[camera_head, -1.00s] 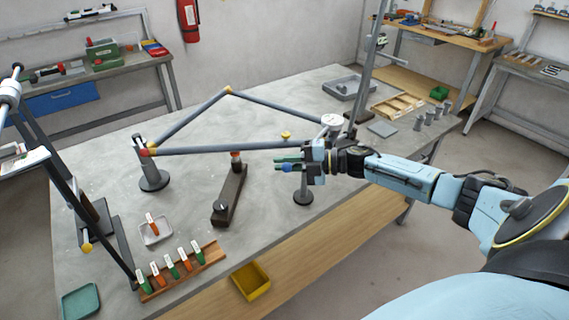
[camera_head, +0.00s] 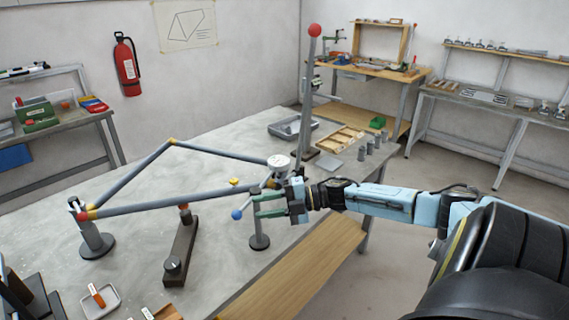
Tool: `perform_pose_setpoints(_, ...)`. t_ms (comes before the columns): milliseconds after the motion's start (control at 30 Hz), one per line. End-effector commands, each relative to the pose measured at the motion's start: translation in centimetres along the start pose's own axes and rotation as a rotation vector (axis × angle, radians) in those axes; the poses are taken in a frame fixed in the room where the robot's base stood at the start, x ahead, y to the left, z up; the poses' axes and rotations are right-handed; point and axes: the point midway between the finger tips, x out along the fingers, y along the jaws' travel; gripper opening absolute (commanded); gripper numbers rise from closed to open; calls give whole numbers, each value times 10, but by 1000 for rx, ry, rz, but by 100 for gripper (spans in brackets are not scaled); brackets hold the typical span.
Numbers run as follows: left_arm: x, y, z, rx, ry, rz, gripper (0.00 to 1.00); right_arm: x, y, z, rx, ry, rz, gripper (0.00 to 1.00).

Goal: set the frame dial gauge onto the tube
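The dial gauge (camera_head: 278,162) has a round white face and sits near the right corner of the triangular frame; what supports it is partly hidden. The frame's lower grey tube (camera_head: 160,202) runs from a red-marked joint at the left toward my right gripper. The upper tubes (camera_head: 222,153) meet at a yellow joint. My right gripper (camera_head: 256,205) has green fingers, spread with a gap between them, just below the gauge and beside the frame's right corner. I see nothing held in it. A blue ball (camera_head: 237,214) is close to its fingertips. My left gripper is out of view.
Stands (camera_head: 94,243) and (camera_head: 259,241) stand under the frame's ends. A dark bar fixture (camera_head: 181,250) lies between them. A tall post with a red ball (camera_head: 314,30) rises behind the gauge. A wooden tray (camera_head: 340,139) and several grey cylinders (camera_head: 370,146) are at the back right.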

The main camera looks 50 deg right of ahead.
Motion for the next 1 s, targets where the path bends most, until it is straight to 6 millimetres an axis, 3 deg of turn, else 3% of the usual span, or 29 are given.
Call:
perform_pose_setpoints(200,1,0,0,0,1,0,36,-36,-1,0,2,-1,-4,33)
perform_pose_setpoints(400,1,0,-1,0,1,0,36,-53,0,0,0,0,-2,33)
perform_pose_setpoints(1000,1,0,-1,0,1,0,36,-56,0,0,0,1,1,33)
